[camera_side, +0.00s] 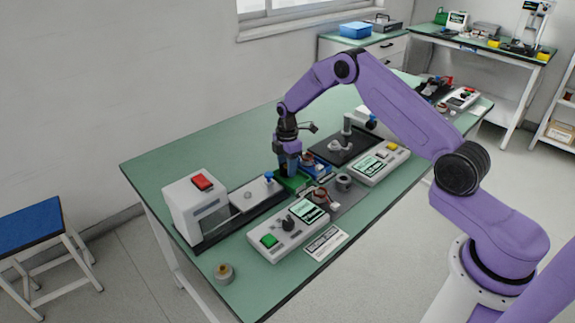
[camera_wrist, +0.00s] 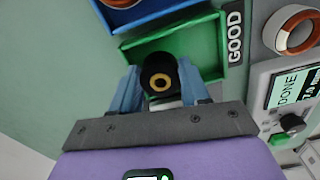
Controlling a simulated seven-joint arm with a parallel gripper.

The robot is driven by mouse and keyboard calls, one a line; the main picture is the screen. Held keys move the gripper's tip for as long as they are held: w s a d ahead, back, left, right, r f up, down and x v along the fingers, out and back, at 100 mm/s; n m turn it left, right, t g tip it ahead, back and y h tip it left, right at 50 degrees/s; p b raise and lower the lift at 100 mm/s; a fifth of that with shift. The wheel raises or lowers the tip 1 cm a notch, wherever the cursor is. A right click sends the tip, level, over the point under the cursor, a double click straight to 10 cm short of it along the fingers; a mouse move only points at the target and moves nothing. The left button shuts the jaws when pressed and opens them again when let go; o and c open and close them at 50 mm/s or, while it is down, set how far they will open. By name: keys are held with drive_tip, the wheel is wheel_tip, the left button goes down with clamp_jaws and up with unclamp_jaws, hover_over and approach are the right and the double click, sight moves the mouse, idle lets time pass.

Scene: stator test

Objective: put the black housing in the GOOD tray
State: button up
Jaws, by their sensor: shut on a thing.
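The black housing (camera_wrist: 159,72) is a round black part with a yellow ring in its middle. In the wrist view it sits between the two blue fingers of my gripper (camera_wrist: 160,88), which is shut on it. The green GOOD tray (camera_wrist: 207,45) lies directly beyond and below the housing, with its GOOD label (camera_wrist: 235,38) on the right. In the side view my gripper (camera_side: 290,172) is low over the green tray (camera_side: 296,184). The housing cannot be made out there. I cannot tell whether it touches the tray floor.
A blue tray (camera_wrist: 150,14) adjoins the green one. A tester with a DONE screen (camera_wrist: 290,88) and a grey ring part with copper winding (camera_wrist: 294,30) are at the right. In the side view a white machine with a red switch (camera_side: 195,205) stands left.

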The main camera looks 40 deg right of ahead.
drive_tip(key=shift+s+f, duration=0.1)
drive_tip(key=shift+f, duration=0.4)
drive_tip(key=o, duration=1.1)
drive_tip(key=shift+o, duration=0.2)
drive_tip(key=shift+r, duration=0.25)
wheel_tip(320, 180, up, 18)
drive_tip(key=shift+f, duration=0.1)
drive_tip(key=s+a+r+m, duration=0.1)
drive_tip(key=s+a+r, duration=0.2)
drive_tip(key=s+a, duration=0.5)
drive_tip(key=s+a+r+m, duration=0.1)
drive_tip(key=s+a+r, duration=0.2)
drive_tip(key=s+a, duration=0.5)
drive_tip(key=shift+m, duration=0.8)
drive_tip(key=s+d, duration=0.2)
drive_tip(key=s, duration=0.7)
drive_tip(key=s+d+f, duration=0.1)
drive_tip(key=s+d, duration=0.1)
drive_tip(key=s, duration=0.7)
drive_tip(key=s+d, duration=0.2)
drive_tip(key=s, duration=0.8)
drive_tip(key=shift+f, duration=0.3)
